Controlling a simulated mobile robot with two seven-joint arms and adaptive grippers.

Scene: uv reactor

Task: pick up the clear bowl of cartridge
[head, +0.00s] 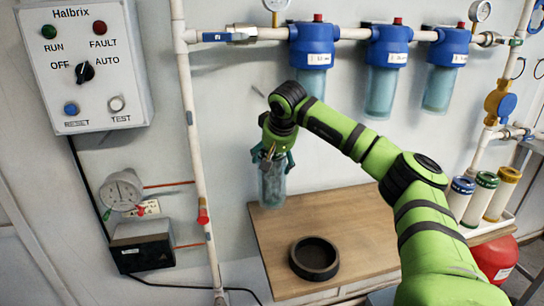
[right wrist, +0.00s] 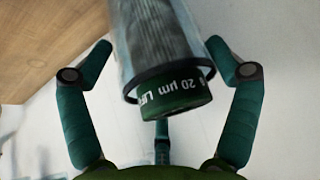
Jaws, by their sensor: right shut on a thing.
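The clear bowl (head: 272,187) is a see-through cylinder with a bluish-grey cartridge inside. My right gripper (head: 273,158) is shut on its upper end and holds it roughly upright. In the head view its lower end overlaps the back left corner of the wooden table; I cannot tell whether it touches. In the right wrist view the bowl (right wrist: 160,40) has a dark rim, and a green cartridge end cap (right wrist: 172,100) with white "20 µm" lettering sticks out. The fingers of my right gripper (right wrist: 160,75) are around it. My left gripper is not in view.
The wooden table (head: 345,225) carries a black ring (head: 314,258) and is otherwise mostly clear. Blue-headed filter housings (head: 388,45) hang from the white pipe above. Spare cartridges (head: 482,196) stand in a tray at right. A vertical pipe (head: 195,150) and control box (head: 85,62) are at left.

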